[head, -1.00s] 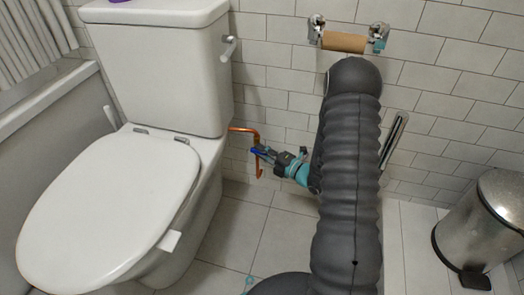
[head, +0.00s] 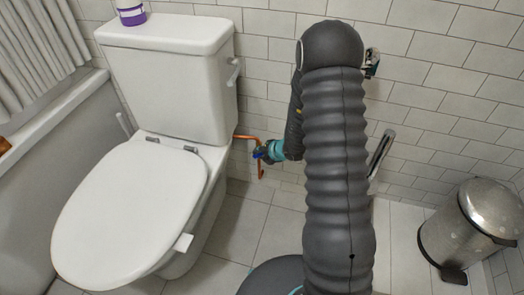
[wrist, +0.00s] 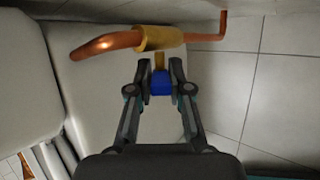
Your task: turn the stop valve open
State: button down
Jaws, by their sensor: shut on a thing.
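The stop valve shows in the wrist view as a brass body (wrist: 158,38) on a bent copper pipe (wrist: 100,44), with a blue handle (wrist: 161,82) on a short brass stem. My gripper (wrist: 161,88) has its two fingers closed on the blue handle, one on each side. In the head view my gripper (head: 268,152) is at the copper pipe (head: 261,170) beside the toilet, with a bit of the blue handle (head: 257,155) showing. My arm hides part of the wall there, and the brass body is hard to make out in that view.
The white toilet (head: 140,205) stands close to the left of the valve. A metal pedal bin (head: 470,228) stands at the right. A toilet brush handle (head: 381,153) is near the wall, right of my arm. A purple-labelled tub (head: 131,13) sits on the cistern.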

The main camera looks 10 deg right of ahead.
jog(key=g+h+b, duration=0.1)
jog(key=a+n+g+h+b, duration=0.1)
jog(key=h, duration=0.1)
jog(key=shift+w+a+r, duration=0.1)
jog(key=shift+w+r, duration=0.1)
jog(key=shift+w, duration=0.2)
jog(key=shift+a+r+g+h, duration=0.2)
jog(key=shift+g+h, duration=0.5)
jog(key=shift+h, duration=0.3)
jog(key=shift+w+a+n+g+h+p, duration=0.1)
jog(key=shift+n+g+h+p, duration=0.2)
jog(key=shift+h+p, duration=0.2)
jog(key=shift+f, duration=0.1)
jog(key=c, duration=1.1)
grip_release()
jog(key=shift+a, duration=0.1)
